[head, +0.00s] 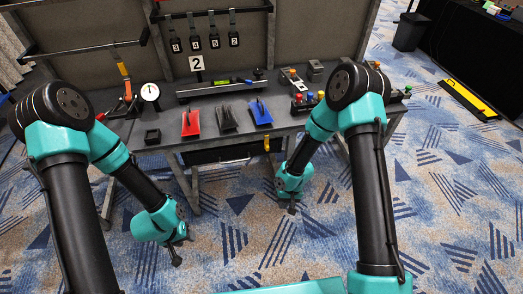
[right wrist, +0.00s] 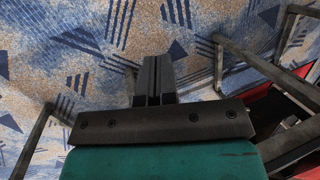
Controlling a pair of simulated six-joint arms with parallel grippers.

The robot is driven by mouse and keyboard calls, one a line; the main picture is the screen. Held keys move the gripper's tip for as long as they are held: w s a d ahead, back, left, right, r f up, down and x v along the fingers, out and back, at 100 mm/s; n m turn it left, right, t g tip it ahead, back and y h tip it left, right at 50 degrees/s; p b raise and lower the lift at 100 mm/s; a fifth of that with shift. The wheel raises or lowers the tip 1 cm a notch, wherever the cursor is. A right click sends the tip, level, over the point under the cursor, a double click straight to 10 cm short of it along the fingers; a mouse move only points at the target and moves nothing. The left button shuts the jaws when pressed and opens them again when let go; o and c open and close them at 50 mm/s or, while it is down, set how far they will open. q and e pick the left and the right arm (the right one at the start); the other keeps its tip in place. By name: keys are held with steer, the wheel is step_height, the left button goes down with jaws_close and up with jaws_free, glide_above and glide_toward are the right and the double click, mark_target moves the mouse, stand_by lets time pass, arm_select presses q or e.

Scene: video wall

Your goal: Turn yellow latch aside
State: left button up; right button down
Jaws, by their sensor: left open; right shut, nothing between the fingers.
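The yellow latch (head: 266,144) is a small upright piece at the front edge of the workbench, right of the middle, in the head view. My right gripper (head: 291,208) is shut and empty, below and slightly right of the latch, in front of the bench and apart from it. Its closed fingers (right wrist: 154,75) show against the carpet in the right wrist view, where I cannot make out the latch. My left gripper (head: 178,252) is open and empty, low over the carpet, well left of and below the latch.
The workbench (head: 222,137) carries red, grey and blue wedge-like pieces, a white dial (head: 150,92) and colored buttons. A dark compartment (head: 215,155) sits under its front edge, left of the latch. Bench legs stand near both arms. The carpet in front is clear.

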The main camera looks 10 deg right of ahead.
mark_target(267, 144)
steer(key=w+a+r+t+h, duration=0.2)
steer(key=w+a+h, duration=0.1)
steer(key=w, duration=0.5)
steer(key=w+a+r+t+h, duration=0.2)
steer(key=w+a, duration=0.4)
steer(key=w, duration=0.3)
steer(key=w+a+r+t+h, duration=0.2)
steer(key=w+a+t+h, duration=0.1)
steer(key=w, duration=0.6)
steer(key=shift+a+r+h, duration=0.2)
steer(key=shift+a+h, duration=0.2)
steer(key=shift+a, duration=0.35)
steer(key=w+d+f, duration=0.4)
steer(key=d+f, duration=0.4)
steer(key=shift+w+d, duration=0.2)
